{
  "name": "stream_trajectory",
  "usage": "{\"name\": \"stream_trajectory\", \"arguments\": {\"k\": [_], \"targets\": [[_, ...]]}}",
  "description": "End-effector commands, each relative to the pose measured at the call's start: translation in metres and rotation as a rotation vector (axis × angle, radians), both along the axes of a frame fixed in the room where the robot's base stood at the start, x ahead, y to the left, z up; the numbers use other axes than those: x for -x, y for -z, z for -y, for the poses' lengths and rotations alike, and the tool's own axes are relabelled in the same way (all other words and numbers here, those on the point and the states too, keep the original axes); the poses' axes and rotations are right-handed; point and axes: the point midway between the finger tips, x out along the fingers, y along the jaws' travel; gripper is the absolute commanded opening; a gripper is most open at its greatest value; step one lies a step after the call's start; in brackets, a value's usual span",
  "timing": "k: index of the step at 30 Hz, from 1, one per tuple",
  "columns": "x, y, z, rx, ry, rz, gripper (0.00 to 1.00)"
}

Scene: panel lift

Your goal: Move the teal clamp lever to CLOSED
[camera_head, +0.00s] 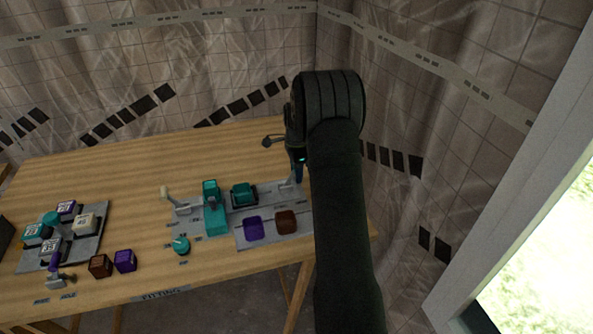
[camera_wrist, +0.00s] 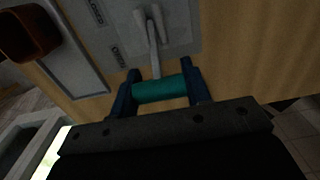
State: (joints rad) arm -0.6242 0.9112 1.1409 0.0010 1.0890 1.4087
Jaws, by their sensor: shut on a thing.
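The teal clamp lever shows in the wrist view as a teal cylindrical grip (camera_wrist: 160,90) on a thin grey arm. The arm runs up to a grey pivot bracket (camera_wrist: 150,22) on a grey plate. My gripper (camera_wrist: 160,84) has its two blue fingers at either end of the teal grip and is shut on it. In the head view my gripper (camera_head: 298,174) is at the right end of the plate. My arm and fingers hide the teal grip there. Small labels (camera_wrist: 97,11) are on the plate beside the bracket, too blurred to read surely.
A tray with several blocks (camera_head: 86,223) is farther left. The back of the wooden table (camera_head: 130,165) is clear.

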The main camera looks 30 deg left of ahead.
Motion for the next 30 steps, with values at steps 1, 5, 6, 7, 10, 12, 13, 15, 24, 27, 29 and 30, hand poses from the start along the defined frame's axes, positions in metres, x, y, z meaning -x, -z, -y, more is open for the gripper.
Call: {"name": "stream_trajectory", "arguments": {"k": [1,5,6,7,10,12,13,15,24,27,29,30], "targets": [[0.0,-0.001,0.0,0.001,0.0,0.001,0.03],[0.001,-0.001,-0.001,0.013,0.0,0.013,0.03],[0.002,-0.002,-0.002,0.021,-0.002,0.021,0.03],[0.003,-0.002,-0.003,0.028,-0.002,0.027,0.03],[0.005,-0.004,-0.005,0.06,-0.002,0.059,0.03],[0.007,-0.005,-0.007,0.09,-0.004,0.089,0.03],[0.008,-0.006,-0.008,0.105,-0.004,0.105,0.03],[0.011,-0.008,-0.012,0.143,-0.005,0.144,0.03],[0.025,-0.011,-0.026,0.34,-0.006,0.34,0.03],[0.03,-0.011,-0.031,0.405,-0.005,0.407,0.03],[0.032,-0.011,-0.033,0.443,-0.005,0.445,0.03],[0.034,-0.01,-0.035,0.468,-0.004,0.47,0.03]]}}
